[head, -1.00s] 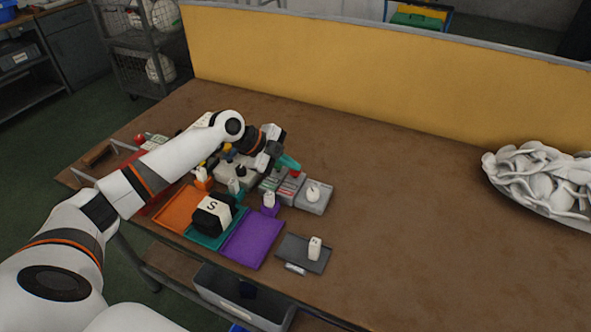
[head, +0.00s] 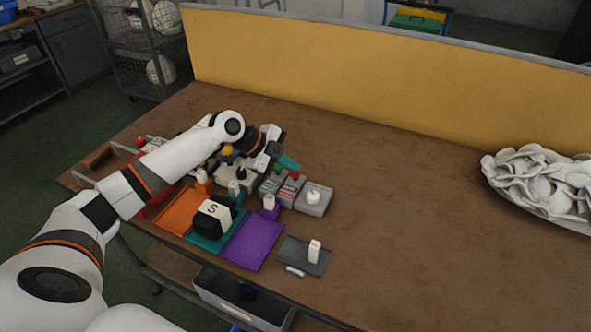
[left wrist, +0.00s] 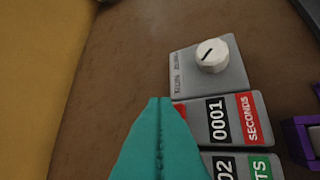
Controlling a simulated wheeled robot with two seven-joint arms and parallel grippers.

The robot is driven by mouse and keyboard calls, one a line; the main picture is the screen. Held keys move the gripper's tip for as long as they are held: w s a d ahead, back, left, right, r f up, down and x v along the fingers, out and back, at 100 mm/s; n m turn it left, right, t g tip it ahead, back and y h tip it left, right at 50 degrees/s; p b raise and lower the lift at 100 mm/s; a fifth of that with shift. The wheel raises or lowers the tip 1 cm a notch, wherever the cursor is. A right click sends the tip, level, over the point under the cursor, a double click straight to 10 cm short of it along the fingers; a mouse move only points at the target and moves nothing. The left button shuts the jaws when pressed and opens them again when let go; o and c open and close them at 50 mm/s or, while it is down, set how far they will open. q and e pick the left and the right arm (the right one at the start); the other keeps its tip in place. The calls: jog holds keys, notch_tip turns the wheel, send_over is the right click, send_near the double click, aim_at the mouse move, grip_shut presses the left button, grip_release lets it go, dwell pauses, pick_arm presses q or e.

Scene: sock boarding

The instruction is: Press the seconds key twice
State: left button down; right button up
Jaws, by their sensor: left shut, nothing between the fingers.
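The seconds counter (left wrist: 222,120) is a grey box with a red SECONDS label, and its display reads 0001 in the left wrist view. It also shows in the head view (head: 287,191). Its red key (left wrist: 181,110) is partly hidden behind my fingers in the left wrist view; the head view shows the key (head: 294,176) just below the fingertips. My left gripper (head: 292,164) has teal fingers, shut and empty. In the left wrist view its tips (left wrist: 159,101) overlap the key's edge; I cannot tell whether they touch it. My right gripper is not in view.
A similar counter with a green label (left wrist: 262,166) sits beside it. A grey box with a white dial (left wrist: 211,55) is on the other side. Coloured trays, including a purple one (head: 252,240), lie in front. The table's right side is mostly clear, with a white pile (head: 545,182) at its edge.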

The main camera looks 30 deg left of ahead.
aim_at(290, 174)
pick_arm(q)
jog(key=shift+r, duration=0.4)
jog(key=shift+r, duration=0.1)
notch_tip(290, 174, up, 5)
jog(key=p, duration=0.4)
dwell(2.4)
jog(key=r+n+t+y+p, duration=0.1)
jog(key=n+p, duration=0.1)
jog(key=p, duration=0.2)
jog(key=r+n+t+y+p, duration=0.1)
jog(key=n+p, duration=0.1)
jog(key=p, duration=0.1)
jog(key=r+n+y+p, duration=0.1)
jog(key=n+y+p, duration=0.1)
jog(key=p, duration=0.2)
jog(key=shift+s+d+r+t+p, duration=0.15)
jog(key=shift+d+r+t+p, duration=0.15)
jog(key=shift+d+r+t, duration=0.1)
